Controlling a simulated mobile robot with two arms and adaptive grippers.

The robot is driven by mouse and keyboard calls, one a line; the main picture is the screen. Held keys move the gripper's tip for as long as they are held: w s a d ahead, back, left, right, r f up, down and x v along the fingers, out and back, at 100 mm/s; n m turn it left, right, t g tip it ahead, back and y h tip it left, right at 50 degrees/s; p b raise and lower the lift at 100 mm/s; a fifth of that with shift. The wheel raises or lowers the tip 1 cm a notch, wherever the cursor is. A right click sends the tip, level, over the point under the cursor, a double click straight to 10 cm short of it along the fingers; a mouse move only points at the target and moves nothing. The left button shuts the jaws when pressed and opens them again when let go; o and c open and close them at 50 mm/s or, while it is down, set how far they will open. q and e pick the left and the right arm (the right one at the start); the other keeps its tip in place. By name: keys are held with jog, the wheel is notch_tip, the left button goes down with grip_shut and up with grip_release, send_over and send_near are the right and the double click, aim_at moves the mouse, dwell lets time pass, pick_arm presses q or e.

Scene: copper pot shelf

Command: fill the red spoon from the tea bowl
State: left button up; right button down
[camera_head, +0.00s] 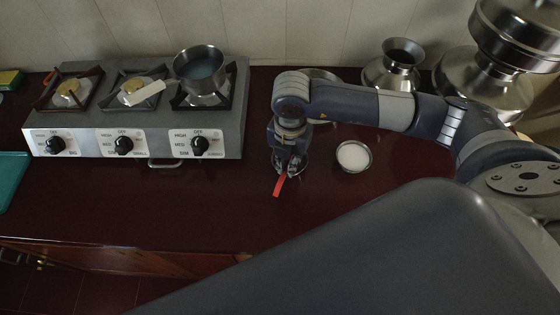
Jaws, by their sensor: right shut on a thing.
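My right gripper (289,168) points down over the dark red counter (240,205) and is shut on the red spoon (279,186). A flat red end of the spoon sticks out below the fingers toward the front; its other end is hidden. A bit of a round metal rim shows around the fingers, which may be the tea bowl, mostly covered by the gripper; I cannot tell its contents or whether the spoon is in it. A small metal bowl of white grains (354,156) stands to the right. My left gripper is not in view.
A three-burner stove (221,125) stands at the left, with a metal saucepan (200,70) on its right burner. Metal pots (392,68) stand at the back right. A teal tray (12,180) lies at the left edge. The counter's front left is clear.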

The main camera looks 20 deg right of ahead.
jog(key=shift+b, duration=0.65)
dwell(0.9)
jog(key=shift+a, duration=0.15)
jog(key=shift+w+a, duration=0.35)
jog(key=shift+a, duration=0.3)
